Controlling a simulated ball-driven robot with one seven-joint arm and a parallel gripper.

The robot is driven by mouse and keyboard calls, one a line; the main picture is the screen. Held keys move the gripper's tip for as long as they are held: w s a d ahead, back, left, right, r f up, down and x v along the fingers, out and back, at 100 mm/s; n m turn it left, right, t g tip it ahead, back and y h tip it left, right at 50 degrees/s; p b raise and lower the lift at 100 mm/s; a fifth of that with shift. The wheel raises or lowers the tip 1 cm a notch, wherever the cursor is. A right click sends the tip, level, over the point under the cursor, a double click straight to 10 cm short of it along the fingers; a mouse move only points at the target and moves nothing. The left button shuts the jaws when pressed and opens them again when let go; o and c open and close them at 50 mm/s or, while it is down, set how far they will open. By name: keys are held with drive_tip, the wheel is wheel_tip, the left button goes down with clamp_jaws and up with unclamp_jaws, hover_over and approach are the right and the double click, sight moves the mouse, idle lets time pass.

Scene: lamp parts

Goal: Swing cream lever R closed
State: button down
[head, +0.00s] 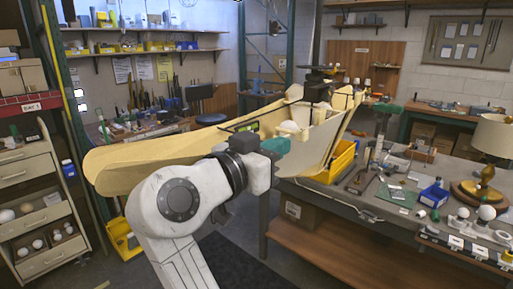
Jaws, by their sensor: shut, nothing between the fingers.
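A large cream structure stands across the middle of the head view. A long, broad cream arm (150,160) reaches from it to the left. A narrower cream bar (345,125) slopes along its right side. I cannot tell for sure which is lever R. Between them is a pale trough (318,140) with whitish rounded shapes inside. My gripper (277,146) is at the end of my white arm, in front of the trough's lower left side. It is shut and empty. I cannot tell whether it touches the cream structure, and the structure's lower left part is hidden behind my wrist.
A workbench (350,208) on the right holds a blue box (434,195), a lamp (492,150) and several small parts. A drawer cart (38,200) stands at the left. The dark floor mat (235,265) is clear.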

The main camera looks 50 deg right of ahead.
sight(298, 137)
drive_tip(key=shift+w+d+p, duration=0.1)
drive_tip(key=shift+d+p, duration=0.55)
drive_tip(key=shift+d, duration=1.45)
